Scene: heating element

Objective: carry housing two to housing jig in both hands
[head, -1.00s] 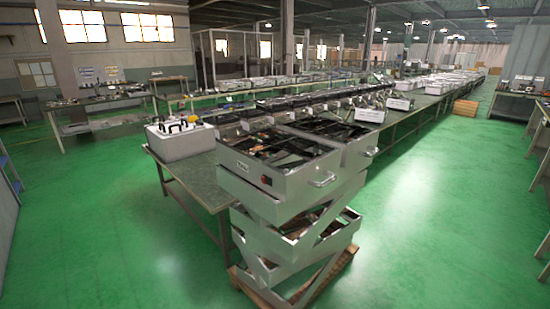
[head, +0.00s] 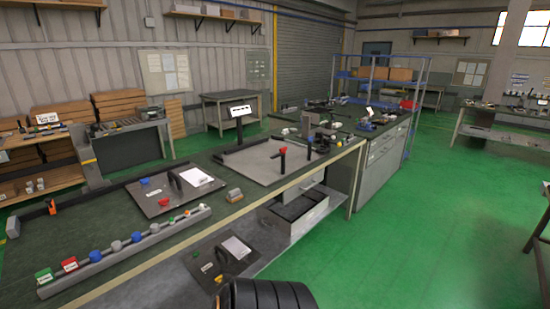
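A flat grey plate with black edge stops and a red-tipped upright clamp, which looks like the housing jig (head: 262,165), sits on the dark workbench top in the middle of the view. No housing is on it. A grey open-topped box (head: 312,216) with a dark inside stands below the bench top on the lower shelf; I cannot tell whether it is housing two. Neither of my grippers is in view.
The long workbench (head: 122,172) runs from lower left to the middle. On it are a dark plate (head: 160,200) with a white sheet and a grey rail (head: 100,268) of small coloured parts. A drawer cabinet (head: 377,165) stands beyond. Green floor (head: 440,230) is clear at right.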

